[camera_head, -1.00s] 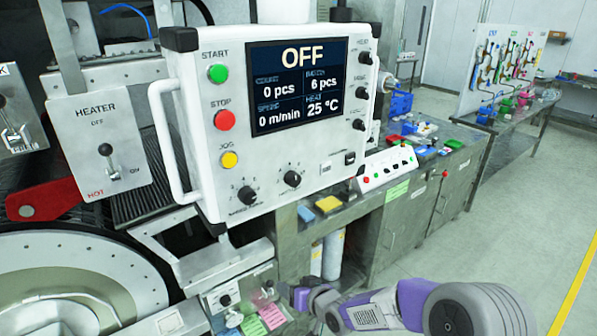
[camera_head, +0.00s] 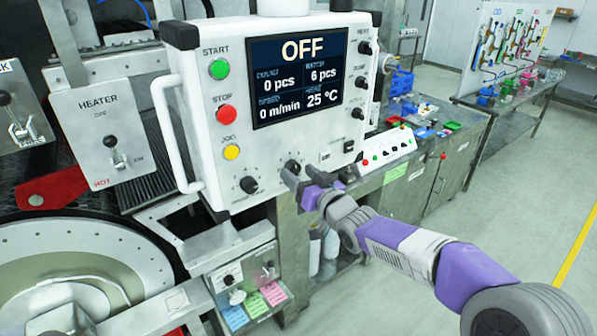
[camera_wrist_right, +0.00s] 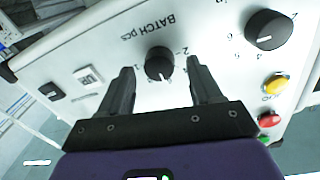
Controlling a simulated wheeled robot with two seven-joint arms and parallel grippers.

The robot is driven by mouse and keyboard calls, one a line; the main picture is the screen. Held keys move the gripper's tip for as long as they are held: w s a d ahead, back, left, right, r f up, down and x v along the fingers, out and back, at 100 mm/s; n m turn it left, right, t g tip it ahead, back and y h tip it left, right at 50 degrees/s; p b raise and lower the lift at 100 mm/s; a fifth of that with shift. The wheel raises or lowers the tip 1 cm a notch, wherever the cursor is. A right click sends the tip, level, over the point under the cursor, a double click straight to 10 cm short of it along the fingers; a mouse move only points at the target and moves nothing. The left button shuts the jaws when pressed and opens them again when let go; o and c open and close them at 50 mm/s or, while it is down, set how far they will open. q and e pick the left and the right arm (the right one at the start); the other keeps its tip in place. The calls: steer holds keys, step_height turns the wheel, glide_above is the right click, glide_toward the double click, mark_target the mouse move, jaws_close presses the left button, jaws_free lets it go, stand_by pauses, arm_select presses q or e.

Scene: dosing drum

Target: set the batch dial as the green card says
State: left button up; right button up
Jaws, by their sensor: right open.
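The batch dial (camera_wrist_right: 159,63) is a round black knob on the white panel, with "BATCH pcs" printed beside it. In the head view the batch dial (camera_head: 292,167) is partly behind my right gripper (camera_head: 307,178). In the wrist view my right gripper (camera_wrist_right: 160,82) is open, with one finger on each side of the dial; I cannot tell whether they touch it. The screen (camera_head: 298,80) reads OFF and 6 pcs at upper right. My left gripper is not in view.
Another black dial (camera_head: 249,185) sits left of the batch dial. The yellow jog button (camera_head: 232,152), red stop button (camera_head: 226,115) and green start button (camera_head: 219,69) are on the same panel. A white handle (camera_head: 172,135) sticks out at its left edge.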

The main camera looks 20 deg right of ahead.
steer(key=shift+w+a, duration=0.1)
steer(key=shift+w, duration=0.5)
